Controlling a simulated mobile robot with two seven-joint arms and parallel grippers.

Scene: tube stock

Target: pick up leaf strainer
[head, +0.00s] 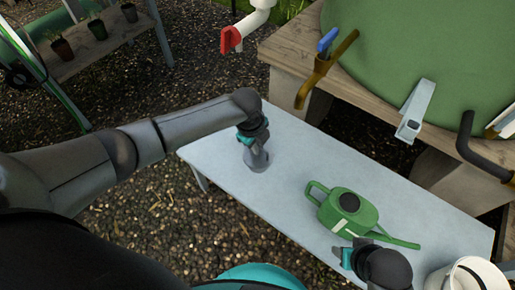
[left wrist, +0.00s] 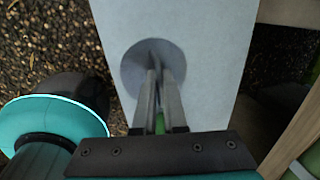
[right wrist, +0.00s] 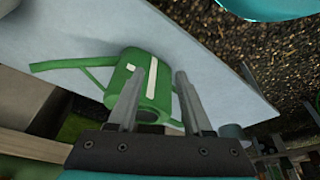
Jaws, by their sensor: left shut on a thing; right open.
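The leaf strainer, a round grey piece (head: 257,161), is at the far left part of the pale grey table (head: 290,165). In the left wrist view the strainer (left wrist: 137,72) is a grey disc around my fingertips. My left gripper (head: 254,148) comes down from above and is shut on it; the fingers (left wrist: 155,62) nearly meet at its middle. I cannot tell whether the strainer touches the table. My right gripper (right wrist: 166,70) is open and empty, with the green watering can (right wrist: 154,98) in view beyond its fingers.
The watering can (head: 346,214) stands mid-table, its spout pointing right. A white bucket (head: 440,278) is at the lower right. A wooden stand (head: 285,52) with a green barrel (head: 425,45) and taps borders the table's back. A red-handled tap (head: 231,39) hangs above. Gravel surrounds the table.

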